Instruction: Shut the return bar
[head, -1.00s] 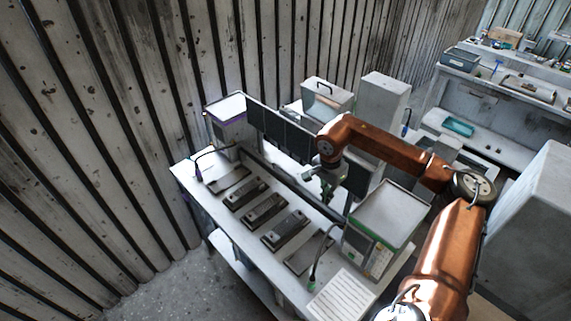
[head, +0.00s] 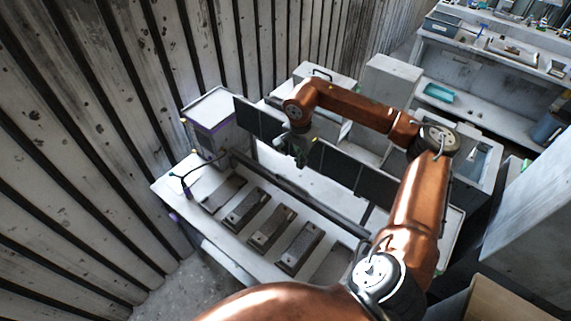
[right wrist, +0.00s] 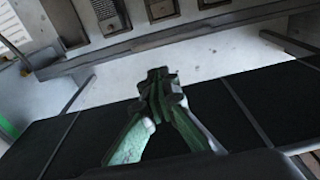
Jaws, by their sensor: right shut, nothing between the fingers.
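A long dark grey bar (head: 300,193) runs along the bench behind a row of dark blocks. It also crosses the upper part of the right wrist view (right wrist: 200,42). A row of black panels (head: 345,165) stands behind the bar; they fill the lower right wrist view (right wrist: 265,105). I cannot tell for sure which of these is the return bar. My right gripper (head: 300,158) is shut and empty near the panels. In the right wrist view its green fingers (right wrist: 157,82) meet over the pale strip between panels and bar. Contact cannot be told. My left gripper is not in view.
Several dark blocks (head: 270,228) lie on the white bench (head: 175,182). A box with a purple edge (head: 212,112) stands at the bench's left end. Pale cabinets (head: 388,85) stand behind. My right arm hides much of the bench's right end.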

